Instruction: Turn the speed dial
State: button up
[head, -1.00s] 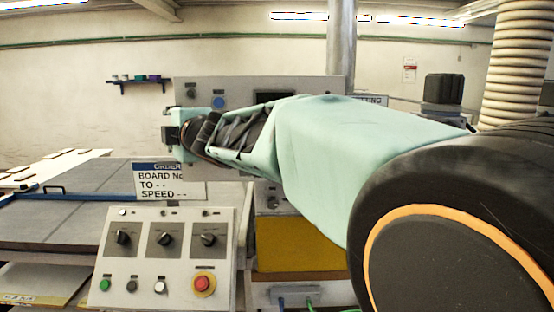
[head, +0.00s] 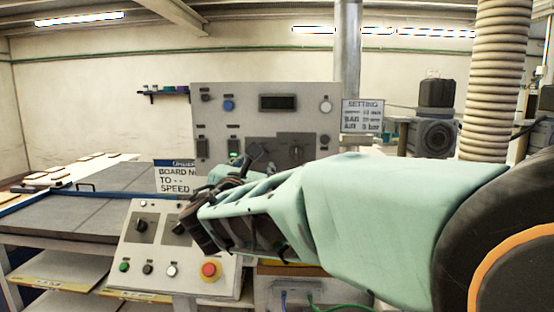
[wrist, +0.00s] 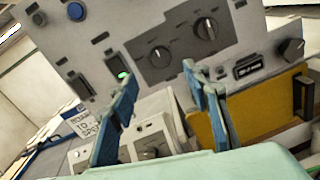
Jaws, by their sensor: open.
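No dial has a label I can read as speed. The upright grey panel (head: 220,110) carries a dark plate with dials; one dial (head: 297,151) shows in the head view, and two dials, a lower one (wrist: 160,56) and an upper one (wrist: 206,28), show in the wrist view. The sloping console (head: 190,270) also has dials; its left dial (head: 142,225) is clear and my arm covers others. My gripper (wrist: 160,72) is open and empty, its blue fingers apart, pointing toward the panel below the plate's dials. In the head view my wrist largely hides it.
An order card (head: 175,178) stands behind the console. A red stop button (head: 209,270) sits at the console's lower right. A setting card (head: 362,115) is right of the panel. A yellow box front (wrist: 254,108) lies below the panel in the wrist view.

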aim_at(262, 157)
jog(key=w, duration=0.3)
jog(key=w+p, duration=0.1)
jog(key=w, duration=0.4)
jog(key=shift+w+d, duration=0.3)
jog(key=shift+d, duration=0.1)
jog(key=shift+c, duration=0.2)
jog(key=c, duration=1.1)
